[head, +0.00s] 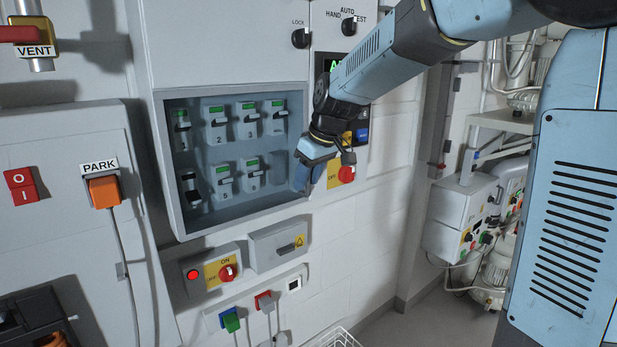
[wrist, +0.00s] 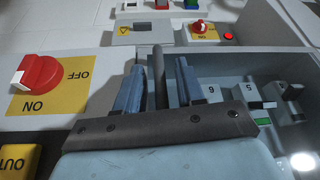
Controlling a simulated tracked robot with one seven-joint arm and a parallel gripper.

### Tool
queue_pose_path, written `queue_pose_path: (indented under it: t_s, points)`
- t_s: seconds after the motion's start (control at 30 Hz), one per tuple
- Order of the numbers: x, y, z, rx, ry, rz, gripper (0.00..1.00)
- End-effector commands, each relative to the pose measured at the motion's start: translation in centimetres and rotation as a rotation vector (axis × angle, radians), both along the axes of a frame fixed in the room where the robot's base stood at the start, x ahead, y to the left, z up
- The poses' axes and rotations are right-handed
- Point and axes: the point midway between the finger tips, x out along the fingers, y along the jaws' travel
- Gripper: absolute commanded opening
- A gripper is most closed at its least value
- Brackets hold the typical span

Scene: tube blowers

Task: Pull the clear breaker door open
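The breaker box (head: 172,215) is a grey frame on the wall cabinet, with two rows of breakers seen inside. The clear door (head: 240,150) is hard to make out over them; it looks shut, though I cannot be sure. My gripper (head: 312,174) is at the box's right edge, fingers pointing down and hiding part of that edge. In the wrist view, its two blue fingers (wrist: 158,90) are apart. A dark upright bar (wrist: 158,62), perhaps the door's handle, stands between them with a gap on each side.
A red rotary switch on a yellow plate (head: 346,174) is close right of my gripper. Below the box are a small grey box (head: 276,246) and a switch box with a red light (head: 212,273). An orange PARK plug (head: 103,191) is at left.

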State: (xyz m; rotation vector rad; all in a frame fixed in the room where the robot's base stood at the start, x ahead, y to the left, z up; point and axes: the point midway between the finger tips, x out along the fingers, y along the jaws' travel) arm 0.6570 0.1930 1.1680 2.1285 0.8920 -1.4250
Motion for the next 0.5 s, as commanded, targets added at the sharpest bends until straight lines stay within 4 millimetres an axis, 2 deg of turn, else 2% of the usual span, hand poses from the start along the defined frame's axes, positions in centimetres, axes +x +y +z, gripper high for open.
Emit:
queue_pose_path:
  t_s: [0.17,0.5]
  points:
    - [0.00,-0.02,0.01,0.000,0.000,0.000,0.37]
    - [0.01,-0.07,0.05,0.000,0.000,-0.001,0.05]
